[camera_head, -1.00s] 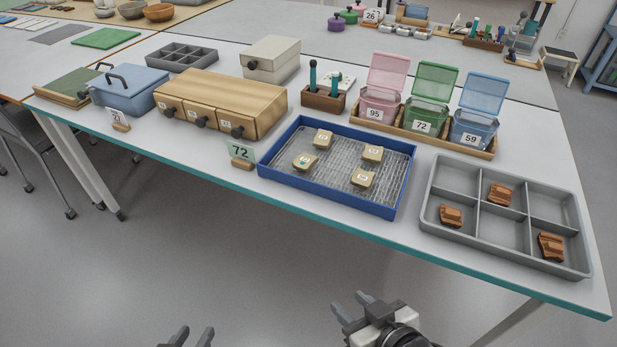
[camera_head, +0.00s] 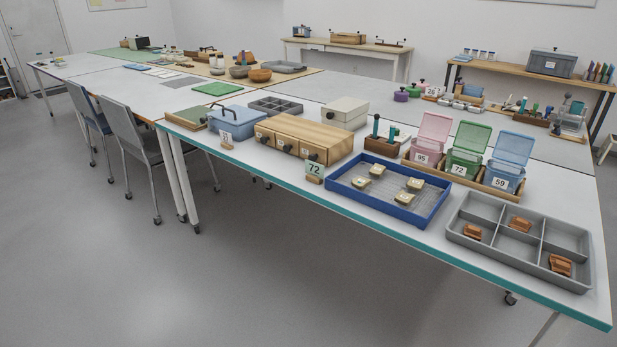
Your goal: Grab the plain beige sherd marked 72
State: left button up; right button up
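Several beige sherds lie apart in a blue tray (camera_head: 425,219) with a mesh floor. One is at the back left (camera_head: 377,170), one at the front left (camera_head: 360,183), one at the back right (camera_head: 415,185) and one at the front right (camera_head: 404,198). Their marks are too small to read; the front-left one seems to carry a bluish patch. A green card reading 72 (camera_head: 314,170) stands by the tray's left corner. Neither of my grippers is in view.
A grey divided tray (camera_head: 514,248) with brown sherds stands at right. Open-lidded pink (camera_head: 427,150), green (camera_head: 464,160) and blue (camera_head: 503,173) bins stand behind. A wooden drawer box (camera_head: 305,138) is left of the blue tray. Floor in front is clear.

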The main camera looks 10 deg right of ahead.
aim_at(360, 183)
jog(key=u, duration=0.4)
jog(key=i, duration=1.4)
jog(key=z, duration=1)
